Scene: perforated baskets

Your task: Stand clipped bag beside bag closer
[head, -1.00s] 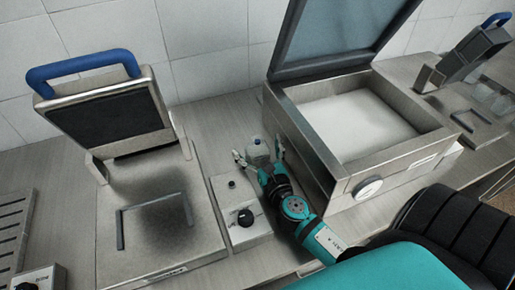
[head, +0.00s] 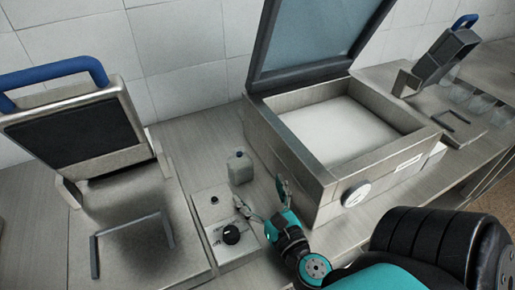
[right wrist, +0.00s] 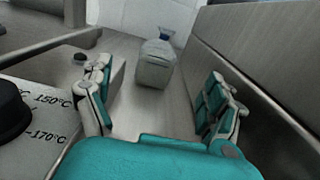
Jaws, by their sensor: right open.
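A small grey translucent container (head: 240,167), bag- or bottle-like, stands upright on the counter between the knob box and the open-lidded machine. In the right wrist view it (right wrist: 156,66) shows a blue piece at its top, perhaps a clip. My right gripper (head: 260,194) is open and empty, on the near side of it and apart from it. In the right wrist view the fingers (right wrist: 155,95) are spread, with the container beyond them. I cannot tell which thing is the bag closer. My left gripper is out of view.
The knob box (head: 226,233) is close on the left of my right gripper. The metal machine with a raised lid (head: 318,186) walls the right side. A blue-handled press (head: 75,140) stands at left. A narrow strip of counter is bare between box and machine.

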